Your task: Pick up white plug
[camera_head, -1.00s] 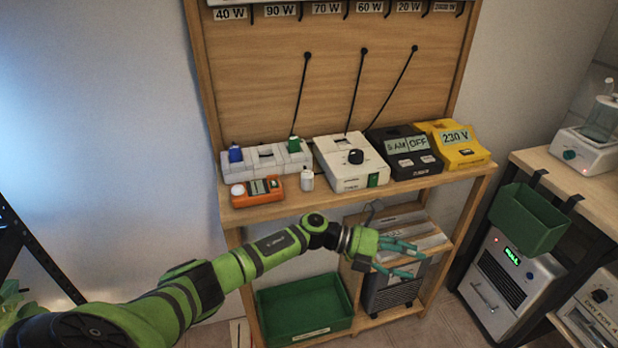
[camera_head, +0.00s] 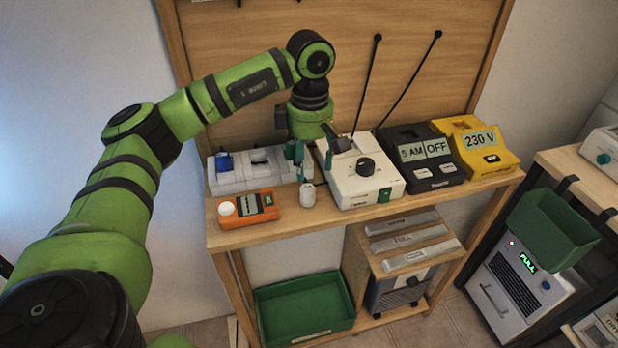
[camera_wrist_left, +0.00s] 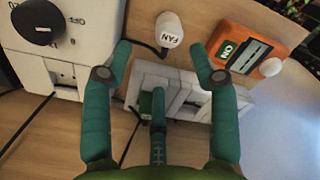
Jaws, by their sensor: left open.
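The white plug (camera_head: 307,194) stands on the shelf in front of the white power strip, between the orange meter and the white control box. In the left wrist view the white plug (camera_wrist_left: 169,30) is marked FAN, with a dark cord beside it. My left gripper (camera_head: 313,163) points down above the shelf, just behind the plug. Its teal fingers are spread and empty. In the wrist view the open fingers (camera_wrist_left: 161,58) lie on either side of the line to the plug, not touching it. My right gripper is in neither view.
The white power strip (camera_wrist_left: 185,88) lies beneath the fingers, with a green plug (camera_wrist_left: 147,103) in it. The orange meter (camera_head: 246,207) and white control box (camera_head: 350,188) flank the plug. A black timer (camera_head: 428,172) and yellow box (camera_head: 482,160) stand farther right. A green bin (camera_head: 303,309) sits below.

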